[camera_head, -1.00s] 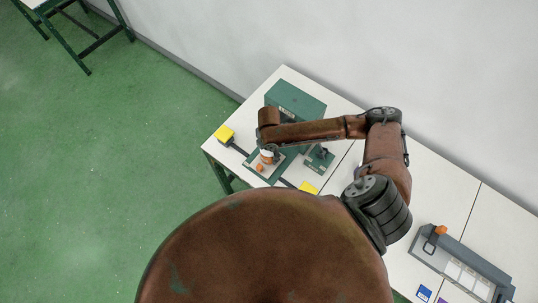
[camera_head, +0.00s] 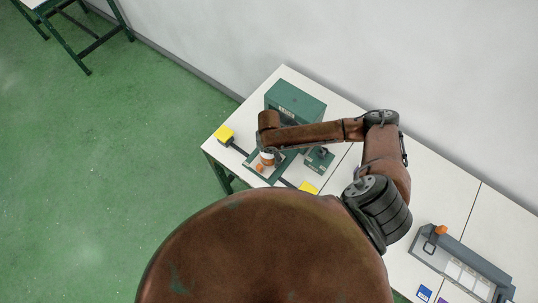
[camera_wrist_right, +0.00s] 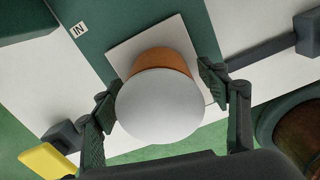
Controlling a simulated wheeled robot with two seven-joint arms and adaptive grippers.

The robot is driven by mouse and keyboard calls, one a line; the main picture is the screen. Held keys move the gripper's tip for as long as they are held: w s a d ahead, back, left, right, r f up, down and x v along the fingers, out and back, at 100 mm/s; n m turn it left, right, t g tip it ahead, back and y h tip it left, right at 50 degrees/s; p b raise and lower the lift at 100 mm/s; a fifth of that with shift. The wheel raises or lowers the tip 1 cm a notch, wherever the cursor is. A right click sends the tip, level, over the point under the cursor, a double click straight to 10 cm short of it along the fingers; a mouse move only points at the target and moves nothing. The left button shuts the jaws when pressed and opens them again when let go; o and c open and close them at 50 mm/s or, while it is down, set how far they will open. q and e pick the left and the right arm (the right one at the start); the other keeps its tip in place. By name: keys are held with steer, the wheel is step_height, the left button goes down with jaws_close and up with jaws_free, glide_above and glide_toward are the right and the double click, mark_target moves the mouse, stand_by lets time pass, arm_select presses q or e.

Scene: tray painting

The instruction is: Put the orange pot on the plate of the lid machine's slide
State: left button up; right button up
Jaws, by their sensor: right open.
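The orange pot (camera_wrist_right: 165,62) has a pale round top (camera_wrist_right: 160,108) facing the wrist camera. It appears to stand upright on the pale square plate (camera_wrist_right: 118,52) of the green slide, which is marked IN. In the head view, the pot (camera_head: 260,168) shows as a small orange patch, partly hidden by my wrist. My right gripper (camera_wrist_right: 160,92) is open, with one finger on each side of the pot. A narrow gap shows beside the right finger; whether the left finger touches the pot is unclear. The lid machine's green body (camera_head: 295,101) stands behind. My left gripper is out of view.
Yellow blocks stand left (camera_head: 224,134) and in front (camera_head: 308,188) of the slide. A small green device (camera_head: 320,158) is just right of it. A grey rack (camera_head: 462,264) with white panels lies on the right table. The wall borders the tables' back.

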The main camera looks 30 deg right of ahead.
step_height(320, 180, up, 12)
steer(key=shift+r+p, duration=0.15)
steer(key=shift+p, duration=0.2)
stand_by(0.4)
